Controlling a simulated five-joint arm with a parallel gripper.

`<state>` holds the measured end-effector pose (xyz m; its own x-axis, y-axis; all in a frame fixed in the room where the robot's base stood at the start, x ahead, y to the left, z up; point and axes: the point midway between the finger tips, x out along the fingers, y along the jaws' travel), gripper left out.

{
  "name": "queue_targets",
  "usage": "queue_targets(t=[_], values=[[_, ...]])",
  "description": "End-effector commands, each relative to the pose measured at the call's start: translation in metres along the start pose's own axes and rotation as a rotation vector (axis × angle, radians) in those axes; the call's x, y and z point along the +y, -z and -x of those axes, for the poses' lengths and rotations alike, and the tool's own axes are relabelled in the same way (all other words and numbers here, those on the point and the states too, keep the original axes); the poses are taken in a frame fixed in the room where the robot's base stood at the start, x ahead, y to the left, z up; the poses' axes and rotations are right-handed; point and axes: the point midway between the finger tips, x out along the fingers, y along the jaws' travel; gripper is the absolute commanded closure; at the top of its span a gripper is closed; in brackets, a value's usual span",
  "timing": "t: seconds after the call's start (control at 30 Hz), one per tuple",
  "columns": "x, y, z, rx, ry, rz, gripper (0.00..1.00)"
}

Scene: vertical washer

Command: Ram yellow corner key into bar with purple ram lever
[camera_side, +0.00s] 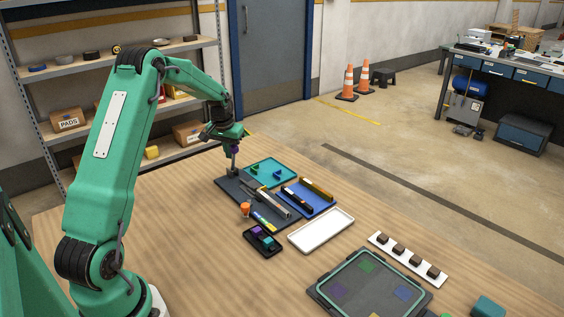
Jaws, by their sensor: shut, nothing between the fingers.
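My gripper (234,138) is at the far left end of the dark fixture board (291,220), low over it and shut. A small purple part (235,149), which looks like the ram lever's knob, shows just below the fingers on a grey post (233,162). I cannot tell whether the fingers touch it. A pale grey bar (273,205) lies along the board. A small yellow piece (262,221) lies near the board's front edge; I cannot tell whether it is the corner key. The joint between key and bar is too small to make out.
A teal tray (285,165) with small parts and a blue tray (319,208) with dark and yellow bars adjoin the board. An orange item (245,209), a black box (262,240) and a white tray (321,231) stand in front. The table's front left is clear.

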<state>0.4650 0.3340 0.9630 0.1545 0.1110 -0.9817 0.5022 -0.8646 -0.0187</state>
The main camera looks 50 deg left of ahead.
Motion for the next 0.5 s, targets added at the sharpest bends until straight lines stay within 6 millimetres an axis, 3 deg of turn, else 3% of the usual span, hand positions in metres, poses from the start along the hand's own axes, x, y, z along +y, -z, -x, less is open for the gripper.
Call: queue_targets(t=[0.5], values=[[-0.019, 0.012, -0.002, 0.002, 0.006, 0.001, 1.00]])
